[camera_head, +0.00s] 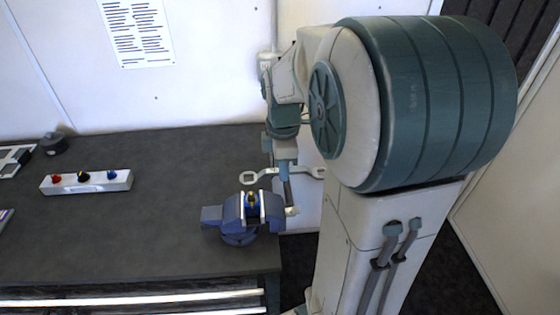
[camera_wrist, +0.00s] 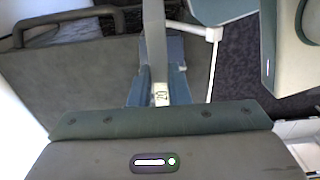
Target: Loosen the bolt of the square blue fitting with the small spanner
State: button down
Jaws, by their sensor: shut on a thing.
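My gripper (camera_head: 284,172) is shut on a metal spanner (camera_head: 263,174), held level just above and behind the blue vise (camera_head: 231,218). The spanner's ring end points left, close to the vise, and its open end points right. A small dark blue and yellow piece (camera_head: 252,198) stands between the vise jaws. Its shape and bolt are too small to make out. The ring end looks apart from it. In the wrist view, the gripper (camera_wrist: 158,85) shows its fingers around a pale part of the spanner (camera_wrist: 160,94), marked with what looks like 20.
The vise sits at the right front corner of the dark workbench (camera_head: 130,230). A white block (camera_head: 60,185) with red, yellow and blue pieces and a dark round object (camera_head: 54,144) stand at the left. The middle of the bench is clear. A white wall (camera_head: 200,80) rises behind.

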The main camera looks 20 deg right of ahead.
jog(key=shift+f+b, duration=2.4)
jog(key=shift+f, duration=1.05)
jog(key=w+n, duration=0.2)
jog(key=n, duration=0.1)
jog(key=shift+w+d+r+p, duration=0.1)
jog(key=shift+w+d+p, duration=0.1)
jog(key=shift+p, duration=0.1)
jog(key=w+a+n, duration=0.2)
jog(key=w+n, duration=0.3)
jog(key=n, duration=0.4)
jog(key=shift+s+d+r+m+p, duration=0.15)
jog(key=shift+r+m+p, duration=0.25)
jog(key=shift+r+p, duration=0.5)
jog(key=shift+s+d+r+m+p, duration=0.15)
jog(key=shift+r+m+p, duration=0.25)
jog(key=shift+r+p, duration=0.5)
jog(key=shift+s+d+r+m+p, duration=0.15)
jog(key=shift+r+m+p, duration=0.35)
jog(key=shift+r, duration=0.6)
